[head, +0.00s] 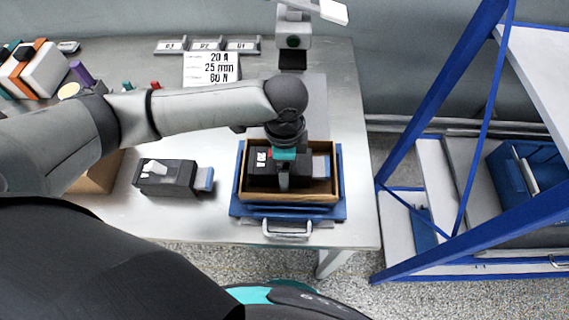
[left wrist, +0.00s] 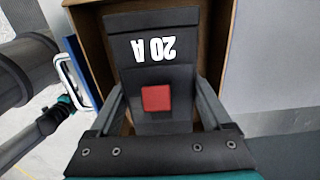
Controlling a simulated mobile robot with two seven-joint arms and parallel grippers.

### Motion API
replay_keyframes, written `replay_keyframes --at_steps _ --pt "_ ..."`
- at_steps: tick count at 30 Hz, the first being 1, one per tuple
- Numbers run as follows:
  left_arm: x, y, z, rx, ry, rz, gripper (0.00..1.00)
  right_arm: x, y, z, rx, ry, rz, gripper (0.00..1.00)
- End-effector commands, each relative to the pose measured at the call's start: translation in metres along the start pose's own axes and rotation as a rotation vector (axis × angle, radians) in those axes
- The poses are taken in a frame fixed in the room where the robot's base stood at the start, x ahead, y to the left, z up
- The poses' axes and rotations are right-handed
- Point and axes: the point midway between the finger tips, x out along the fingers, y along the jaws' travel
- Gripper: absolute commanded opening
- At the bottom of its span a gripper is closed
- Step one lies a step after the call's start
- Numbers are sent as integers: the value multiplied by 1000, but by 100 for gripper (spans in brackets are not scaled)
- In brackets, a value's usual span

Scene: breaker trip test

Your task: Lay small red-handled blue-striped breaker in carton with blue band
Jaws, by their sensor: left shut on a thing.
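My left gripper (head: 287,180) reaches down into a brown carton (head: 285,198) and is shut on a dark breaker (head: 262,178). In the left wrist view, the breaker (left wrist: 150,60) has a square red handle (left wrist: 157,98) and a white 20 A label, with a finger on each side. A blue end (head: 320,166) of it shows in the head view. The breaker is within the carton walls; whether it touches the floor is hidden. Blue surrounds the carton's outside, but I cannot tell band from tray. My right gripper is not in view.
Another dark breaker with a white handle (head: 168,177) and blue end lies on the table left of the carton. A sign (head: 211,68) reads 20 A, 25 mm, 60 N. A test stand (head: 293,42) stands behind. A blue-framed rack (head: 440,130) is at right.

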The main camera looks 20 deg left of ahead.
Motion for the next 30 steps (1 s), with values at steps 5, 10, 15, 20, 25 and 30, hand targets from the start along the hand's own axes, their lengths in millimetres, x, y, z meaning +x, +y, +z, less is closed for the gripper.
replay_keyframes --at_steps 5,10,15,20,25,30 --pt "1 0 0 0 0 1 98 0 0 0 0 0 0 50" --pt "1 0 0 0 -1 1 100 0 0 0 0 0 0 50" --pt "-4 0 0 1 0 0 100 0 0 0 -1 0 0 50" --pt "-31 -1 0 1 1 -2 100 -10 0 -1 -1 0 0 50" --pt "-69 -1 0 1 2 -2 100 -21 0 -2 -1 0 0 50" --pt "-101 0 0 1 1 -1 100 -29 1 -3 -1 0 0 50"
